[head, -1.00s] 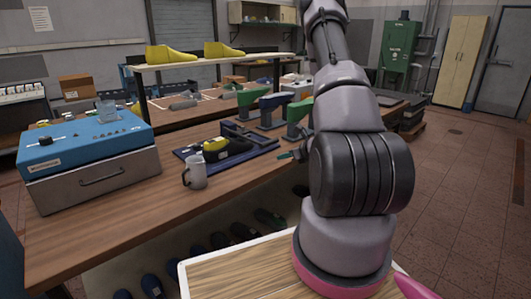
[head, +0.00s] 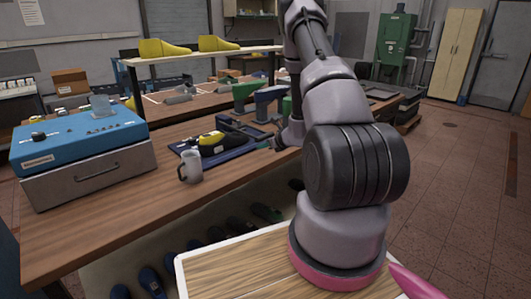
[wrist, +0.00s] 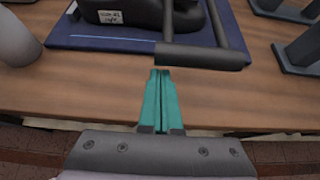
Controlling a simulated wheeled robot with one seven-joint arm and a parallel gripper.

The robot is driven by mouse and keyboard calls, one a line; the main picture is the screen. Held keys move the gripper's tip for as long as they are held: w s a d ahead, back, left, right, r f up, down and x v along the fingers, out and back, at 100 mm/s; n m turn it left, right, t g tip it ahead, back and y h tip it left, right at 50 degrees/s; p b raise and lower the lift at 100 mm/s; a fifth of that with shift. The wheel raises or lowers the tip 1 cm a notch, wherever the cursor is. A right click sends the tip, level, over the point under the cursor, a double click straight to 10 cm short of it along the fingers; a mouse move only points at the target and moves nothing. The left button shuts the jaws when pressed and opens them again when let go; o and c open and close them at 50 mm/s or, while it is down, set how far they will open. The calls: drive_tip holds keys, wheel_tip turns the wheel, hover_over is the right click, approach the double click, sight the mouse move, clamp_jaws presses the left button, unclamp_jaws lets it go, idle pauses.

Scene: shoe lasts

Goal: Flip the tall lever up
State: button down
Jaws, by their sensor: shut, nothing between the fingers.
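A dark lever (wrist: 200,56) with two side bars and a thick round crossbar handle lies low over the near edge of a blue base board (wrist: 110,42). In the head view the lever (head: 240,134) is small beside the black and yellow shoe last (head: 213,142) on the board. My gripper (wrist: 160,74) is shut and empty, its green fingers pointing at the left end of the crossbar from the near side, with a narrow gap in the picture. Whether they touch is unclear. In the head view the green fingertips (head: 266,145) show at the board's right end.
A grey mug (head: 190,166) stands left of the board and also shows in the wrist view (wrist: 16,40). Stands with green and blue tops (head: 268,97) are behind. A blue control box (head: 78,137) is at left. The wooden table (wrist: 90,95) is bare in front of the board.

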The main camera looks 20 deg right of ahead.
drive_tip(key=shift+r, duration=0.25)
drive_tip(key=shift+r, duration=0.1)
